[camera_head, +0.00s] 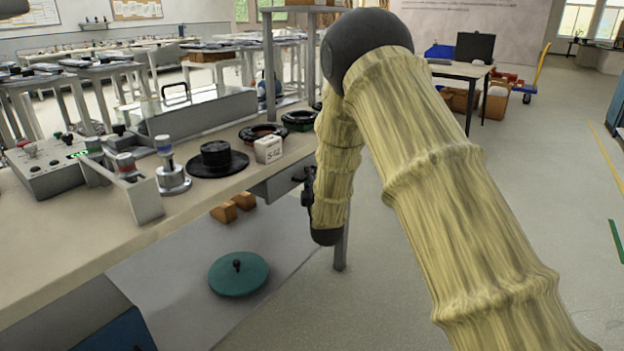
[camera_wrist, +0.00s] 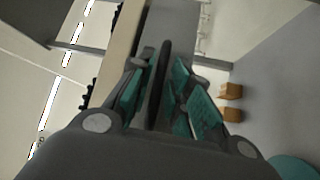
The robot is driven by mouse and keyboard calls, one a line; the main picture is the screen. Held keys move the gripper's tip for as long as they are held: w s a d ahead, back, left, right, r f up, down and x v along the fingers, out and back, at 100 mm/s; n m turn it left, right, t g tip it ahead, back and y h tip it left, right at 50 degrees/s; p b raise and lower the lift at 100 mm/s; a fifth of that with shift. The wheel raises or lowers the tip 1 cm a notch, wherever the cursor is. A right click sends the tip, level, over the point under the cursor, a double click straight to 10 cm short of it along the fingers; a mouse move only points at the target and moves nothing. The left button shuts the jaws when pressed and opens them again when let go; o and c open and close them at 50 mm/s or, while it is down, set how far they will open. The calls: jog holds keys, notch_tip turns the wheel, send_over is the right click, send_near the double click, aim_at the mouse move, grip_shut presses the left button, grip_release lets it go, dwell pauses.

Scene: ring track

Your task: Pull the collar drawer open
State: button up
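The grey collar drawer (camera_head: 274,187) is under the right end of the bench and looks closed. Its front is edge-on and partly hidden by my arm in the head view. My gripper (camera_head: 307,186) is beside the drawer's front, small and dark there. In the wrist view my gripper (camera_wrist: 160,98) has its teal-padded fingers spread. A dark upright bar, apparently the drawer handle (camera_wrist: 163,70), stands between them with gaps on both sides. The grey drawer front (camera_wrist: 178,38) lies beyond. Contact with the bar cannot be made out.
The bench (camera_head: 75,232) holds a control box (camera_head: 50,165), a black stepped disc (camera_head: 216,160), dark rings and a white block marked S-12 (camera_head: 268,149). Below are orange-brown blocks (camera_head: 243,201) and a teal lidded disc (camera_head: 238,274). Floor right of the bench is clear.

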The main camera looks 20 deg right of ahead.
grip_shut()
jog(key=s+d+p, duration=0.2)
jog(key=s+d, duration=0.9)
jog(key=s, duration=0.3)
grip_release()
jog(key=s+a+f, duration=0.1)
jog(key=s, duration=1.1)
jog(key=shift+a+f, duration=0.35)
